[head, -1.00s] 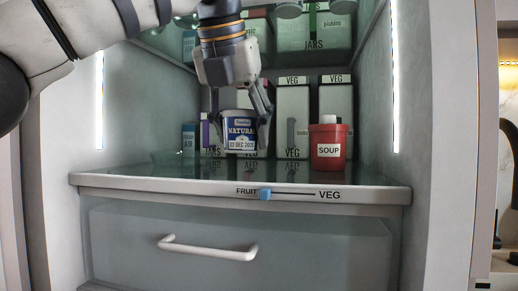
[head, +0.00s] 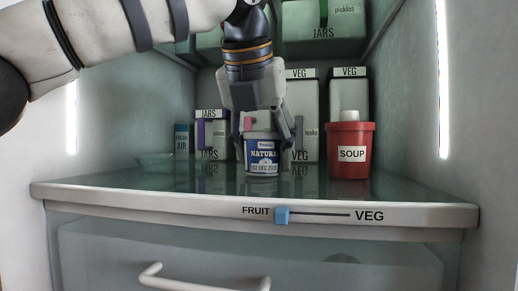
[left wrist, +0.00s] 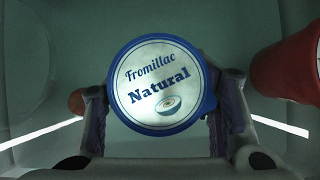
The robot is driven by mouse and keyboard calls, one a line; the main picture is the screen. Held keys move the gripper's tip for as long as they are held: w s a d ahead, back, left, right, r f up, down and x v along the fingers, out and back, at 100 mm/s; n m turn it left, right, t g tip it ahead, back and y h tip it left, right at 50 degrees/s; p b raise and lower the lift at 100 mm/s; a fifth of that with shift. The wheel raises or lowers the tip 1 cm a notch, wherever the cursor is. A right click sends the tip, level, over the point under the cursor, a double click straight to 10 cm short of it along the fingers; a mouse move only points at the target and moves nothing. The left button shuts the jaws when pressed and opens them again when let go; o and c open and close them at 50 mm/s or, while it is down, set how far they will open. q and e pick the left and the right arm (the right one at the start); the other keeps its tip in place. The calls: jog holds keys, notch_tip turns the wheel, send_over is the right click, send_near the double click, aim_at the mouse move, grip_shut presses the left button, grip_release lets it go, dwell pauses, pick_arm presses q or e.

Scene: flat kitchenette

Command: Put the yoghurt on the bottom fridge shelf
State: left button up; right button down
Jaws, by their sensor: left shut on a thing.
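The yoghurt (head: 262,156) is a small blue and white tub marked "Natural" with a date label. It is at the bottom fridge shelf (head: 130,180), low over the glass; I cannot tell for sure whether its base touches. My left gripper (head: 264,138) comes down from above with a finger on each side of the tub and is shut on it. In the left wrist view the tub's round lid (left wrist: 158,85), reading "Fromillac Natural", lies between the fingers. My right gripper is not in view.
A red soup tub (head: 351,150) stands on the shelf right of the yoghurt. White veg boxes (head: 348,95) and a jars box (head: 212,135) stand behind, with an air freshener box (head: 182,140) at left. The front left shelf is clear.

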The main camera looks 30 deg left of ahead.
pick_arm(q)
jog(key=o, duration=1.2)
jog(key=shift+a, duration=0.1)
jog(key=shift+o, duration=0.6)
jog(key=shift+s+a, duration=0.1)
jog(key=shift+s, duration=0.05)
jog(key=shift+r, duration=0.1)
jog(key=v, duration=0.7)
jog(key=shift+r, duration=0.15)
jog(key=shift+s, duration=0.15)
